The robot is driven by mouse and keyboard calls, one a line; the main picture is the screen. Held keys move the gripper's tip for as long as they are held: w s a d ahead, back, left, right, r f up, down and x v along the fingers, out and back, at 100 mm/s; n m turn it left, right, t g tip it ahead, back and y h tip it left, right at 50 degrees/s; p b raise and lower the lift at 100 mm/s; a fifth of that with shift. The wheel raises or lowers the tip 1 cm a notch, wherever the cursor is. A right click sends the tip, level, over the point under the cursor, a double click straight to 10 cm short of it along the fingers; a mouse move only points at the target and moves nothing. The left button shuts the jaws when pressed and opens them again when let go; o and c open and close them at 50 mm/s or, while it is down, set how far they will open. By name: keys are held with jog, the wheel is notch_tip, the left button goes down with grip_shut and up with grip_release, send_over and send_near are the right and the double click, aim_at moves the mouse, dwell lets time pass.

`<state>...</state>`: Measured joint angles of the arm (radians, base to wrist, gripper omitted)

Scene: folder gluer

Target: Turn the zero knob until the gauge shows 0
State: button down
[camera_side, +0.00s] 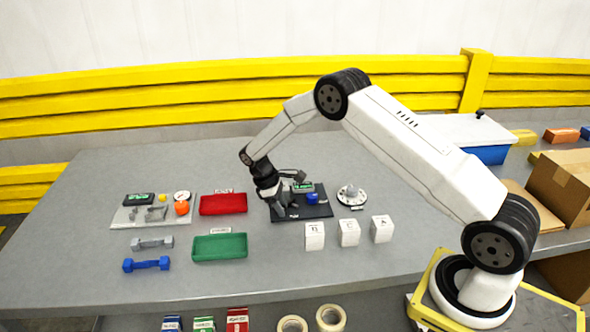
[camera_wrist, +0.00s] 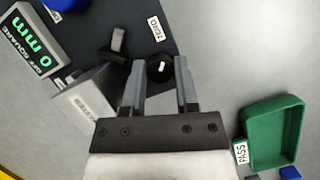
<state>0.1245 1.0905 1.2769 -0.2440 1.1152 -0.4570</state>
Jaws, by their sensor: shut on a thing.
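The zero knob (camera_wrist: 160,73) is a black round knob with a white mark, beside a ZERO label (camera_wrist: 156,28) on a dark plate. My gripper (camera_wrist: 160,64) is shut on the knob, one finger on each side. In the side view my gripper (camera_side: 277,207) is low at the left part of the dark plate (camera_side: 318,212), and the knob is hidden there. The gauge (camera_wrist: 36,42) shows a green 0 mm with OFF SQUARE lettering at the upper left of the wrist view. It also shows small in the side view (camera_side: 303,187).
A grey labelled block (camera_wrist: 85,98) stands close to my left finger in the wrist view. A green PASS tray (camera_side: 220,247) and a red tray (camera_side: 223,204) lie left of the plate. Several white boxes (camera_side: 349,234) stand in front of it.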

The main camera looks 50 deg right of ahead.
aim_at(273, 221)
jog(key=shift+c, duration=1.8)
grip_release()
jog(key=shift+n, duration=0.3)
jog(key=n+h, duration=0.1)
jog(key=n, duration=0.2)
jog(key=shift+t, duration=0.4)
jog(key=n+t+h, duration=0.1)
jog(key=n, duration=0.3)
jog(key=shift+s+a, duration=0.1)
jog(key=s+v, duration=0.2)
jog(key=v, duration=0.6)
jog(key=s+a+r+m+t+y, duration=0.2)
jog(key=s+m, duration=0.4)
jog(key=s, duration=0.4)
jog(key=s+a+r+m+t+y, duration=0.2)
jog(key=s+a+r+m, duration=0.2)
jog(key=s+m, duration=0.3)
jog(key=shift+s+a+r+t, duration=0.4)
jog(key=shift+s+a, duration=0.15)
jog(key=shift+s, duration=1.05)
